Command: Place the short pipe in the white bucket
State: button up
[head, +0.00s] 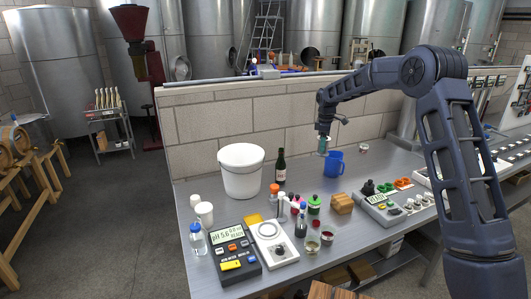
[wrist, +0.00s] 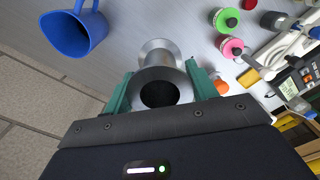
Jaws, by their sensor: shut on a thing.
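The short pipe (wrist: 158,60) is a grey metal tube with a flared end, seen in the wrist view with its dark opening toward the camera. My gripper (wrist: 160,88) is shut on it, with a teal finger on each side. In the head view my gripper (head: 323,146) hangs above the bench beside the blue mug; the pipe cannot be made out clearly there. The white bucket (head: 241,182) stands upright on the left part of the bench near the block wall, to the left of my gripper. Its inside bottom is hidden.
A blue mug (head: 334,165) stands close by my gripper; it also shows in the wrist view (wrist: 72,36). A dark bottle (head: 280,169) stands just right of the bucket. Small bottles, a pH meter (head: 234,253) and a scale (head: 274,243) crowd the front. A block wall (head: 210,130) runs behind.

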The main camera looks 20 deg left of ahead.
jog(key=r, duration=0.3)
jog(key=a+r, duration=0.1)
jog(key=r, duration=0.1)
jog(key=shift+s+r, duration=0.1)
jog(key=s+a+n, duration=0.3)
jog(key=a+n, duration=0.1)
jog(key=a, duration=0.5)
jog(key=s+a+n, duration=0.2)
jog(key=a+n, duration=0.2)
jog(key=a, duration=0.4)
jog(key=n, duration=0.9)
send_over(238, 182)
jog(key=w+a, duration=0.3)
jog(key=w, duration=0.2)
notch_tip(238, 182, down, 4)
notch_tip(238, 182, down, 21)
jog(key=shift+s+d+f, duration=0.1)
jog(key=shift+d, duration=0.05)
jog(key=o, duration=1.1)
jog(key=shift+f, duration=0.1)
jog(key=shift+o, duration=0.2)
